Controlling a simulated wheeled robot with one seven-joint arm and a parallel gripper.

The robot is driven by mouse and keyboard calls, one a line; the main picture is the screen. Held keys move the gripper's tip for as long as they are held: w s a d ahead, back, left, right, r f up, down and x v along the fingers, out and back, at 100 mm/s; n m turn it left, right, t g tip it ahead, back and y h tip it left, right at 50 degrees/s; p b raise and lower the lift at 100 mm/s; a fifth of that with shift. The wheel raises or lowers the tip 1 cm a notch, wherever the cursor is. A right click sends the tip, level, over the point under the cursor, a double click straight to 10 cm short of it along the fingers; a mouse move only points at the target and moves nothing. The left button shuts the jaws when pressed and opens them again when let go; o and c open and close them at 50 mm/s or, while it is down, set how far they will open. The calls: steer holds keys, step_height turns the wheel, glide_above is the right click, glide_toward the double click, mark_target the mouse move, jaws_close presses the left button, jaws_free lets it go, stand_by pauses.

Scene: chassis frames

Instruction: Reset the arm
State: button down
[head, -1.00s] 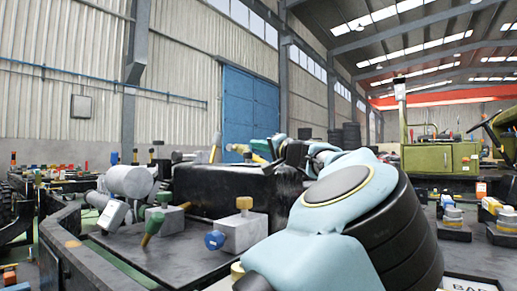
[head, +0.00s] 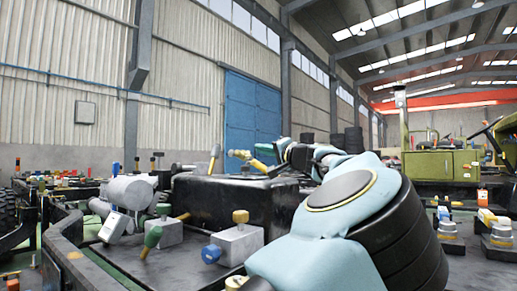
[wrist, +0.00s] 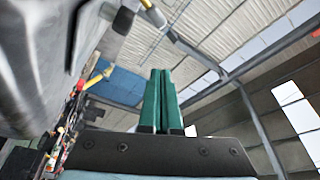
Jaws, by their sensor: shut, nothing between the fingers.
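My gripper (wrist: 161,75) shows in the wrist view as two upright green fingers. They are pressed together with nothing between them. In the head view my arm, in a light blue cover with black ribbed sections, fills the right front and reaches back over a black box-shaped chassis part (head: 225,200). My wrist end is small and far there, near a yellow-handled tool (head: 243,155), and my fingers cannot be made out clearly. In the wrist view a large grey surface lies close on the left.
A green vehicle (head: 447,163) stands at the back right. A blue door (head: 252,115) is behind.

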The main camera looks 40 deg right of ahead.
steer(key=s+d+f, duration=0.1)
steer(key=s+f, duration=0.1)
steer(key=s, duration=0.4)
steer(key=shift+s+d, duration=0.15)
steer(key=shift+d, duration=0.15)
